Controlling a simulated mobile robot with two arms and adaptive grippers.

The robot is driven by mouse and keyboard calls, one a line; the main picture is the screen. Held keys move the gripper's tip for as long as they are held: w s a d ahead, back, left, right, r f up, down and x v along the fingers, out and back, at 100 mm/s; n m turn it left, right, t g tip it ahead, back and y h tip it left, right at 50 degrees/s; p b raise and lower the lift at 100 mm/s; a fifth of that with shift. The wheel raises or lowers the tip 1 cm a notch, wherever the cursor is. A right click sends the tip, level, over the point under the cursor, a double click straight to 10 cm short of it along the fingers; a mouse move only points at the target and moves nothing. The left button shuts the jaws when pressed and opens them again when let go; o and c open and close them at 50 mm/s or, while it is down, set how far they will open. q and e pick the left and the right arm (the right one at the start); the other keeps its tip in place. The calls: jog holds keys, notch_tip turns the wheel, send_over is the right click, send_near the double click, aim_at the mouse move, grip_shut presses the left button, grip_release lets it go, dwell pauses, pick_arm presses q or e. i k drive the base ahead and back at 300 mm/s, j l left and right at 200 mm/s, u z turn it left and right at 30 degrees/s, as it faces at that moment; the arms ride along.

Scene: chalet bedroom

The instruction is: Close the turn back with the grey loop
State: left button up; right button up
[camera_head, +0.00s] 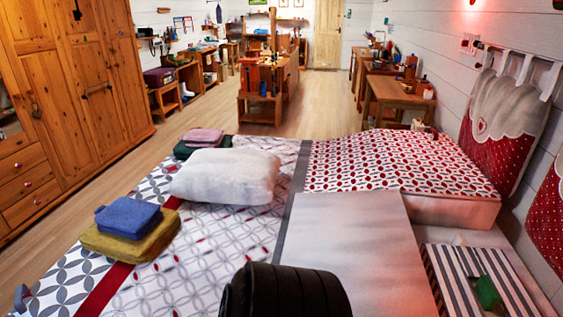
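The bed has a grey-and-white patterned cover (215,243) with a red stripe and a dark grey band (291,205). Right of the band, a plain pale panel (350,235) lies flat, with a red-and-white patterned cover (390,160) behind it. I cannot tell for sure which part is the turn back. A small grey-blue piece (21,297) stands at the cover's near left corner; whether it is the grey loop is unclear. Neither gripper shows. A black rounded part, likely mine, hides the near edge at the bottom middle.
On the bed are a white pillow (225,176), a blue folded cloth (128,217) on a mustard one (130,240), and a pink cloth (204,135) on a green one. A striped surface (465,285) holds a green block (487,291). A wardrobe (80,70) stands left; bare floor lies between.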

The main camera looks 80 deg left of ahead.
aim_at(367, 238)
jog(key=u, duration=2.85)
